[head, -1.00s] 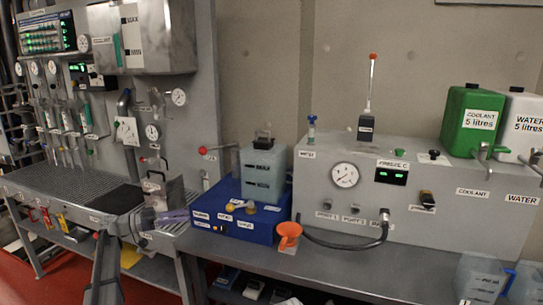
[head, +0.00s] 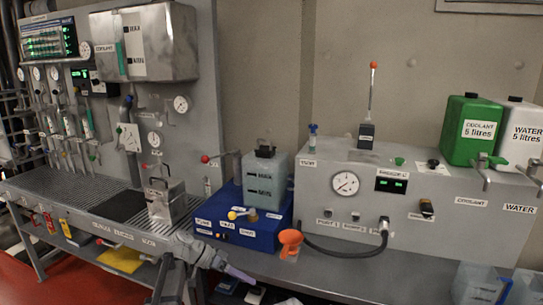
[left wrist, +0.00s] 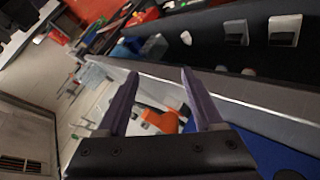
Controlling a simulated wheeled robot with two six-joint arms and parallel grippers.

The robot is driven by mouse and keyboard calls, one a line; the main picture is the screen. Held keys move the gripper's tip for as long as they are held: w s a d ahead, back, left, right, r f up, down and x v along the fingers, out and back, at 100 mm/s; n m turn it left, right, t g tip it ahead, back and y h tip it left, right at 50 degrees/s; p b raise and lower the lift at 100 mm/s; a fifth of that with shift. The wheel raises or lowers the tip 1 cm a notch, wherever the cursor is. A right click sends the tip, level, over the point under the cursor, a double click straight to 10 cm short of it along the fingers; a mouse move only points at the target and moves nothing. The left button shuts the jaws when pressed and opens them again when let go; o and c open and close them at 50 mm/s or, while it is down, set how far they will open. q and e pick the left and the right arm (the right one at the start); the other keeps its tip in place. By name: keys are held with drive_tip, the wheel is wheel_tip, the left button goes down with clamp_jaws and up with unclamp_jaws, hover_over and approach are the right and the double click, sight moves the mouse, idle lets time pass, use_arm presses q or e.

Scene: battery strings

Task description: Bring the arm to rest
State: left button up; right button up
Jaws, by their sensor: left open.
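My left gripper (head: 232,270) is low at the front edge of the bench, below the blue box. Its purple fingers point right. In the left wrist view my left gripper (left wrist: 158,75) shows two purple fingers standing apart with nothing held between them. An orange thing shows beyond the fingers there. My left arm (head: 178,262) comes in from the lower left. My right gripper is in neither view.
A metal container with a handle (head: 168,203) stands on the left bench. A blue box (head: 237,232) carries a translucent tank (head: 264,182). Clear jugs (head: 475,285) stand lower right.

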use_arm(q)
drive_tip(key=s+d+f+n+g+y+p, duration=0.1)
drive_tip(key=s+d+y, duration=0.15)
drive_tip(key=s, duration=0.35)
drive_tip(key=s+d+f+n+g+y+p, duration=0.1)
drive_tip(key=s+d+f+y, duration=0.15)
drive_tip(key=s, duration=0.45)
drive_tip(key=s+a+n+t+y+p, duration=0.1)
drive_tip(key=s+a+n+y+p, duration=0.1)
drive_tip(key=s+y, duration=0.5)
drive_tip(key=s, duration=0.4)
drive_tip(key=shift+s+r+n+t, duration=0.15)
drive_tip(key=shift+r+n+t, duration=0.05)
drive_tip(key=shift+n+t, duration=0.1)
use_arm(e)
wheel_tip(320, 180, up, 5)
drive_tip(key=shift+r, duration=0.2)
use_arm(q)
drive_tip(key=shift+o, duration=0.4)
drive_tip(key=shift+a+p, duration=0.1)
drive_tip(key=shift+p, duration=0.2)
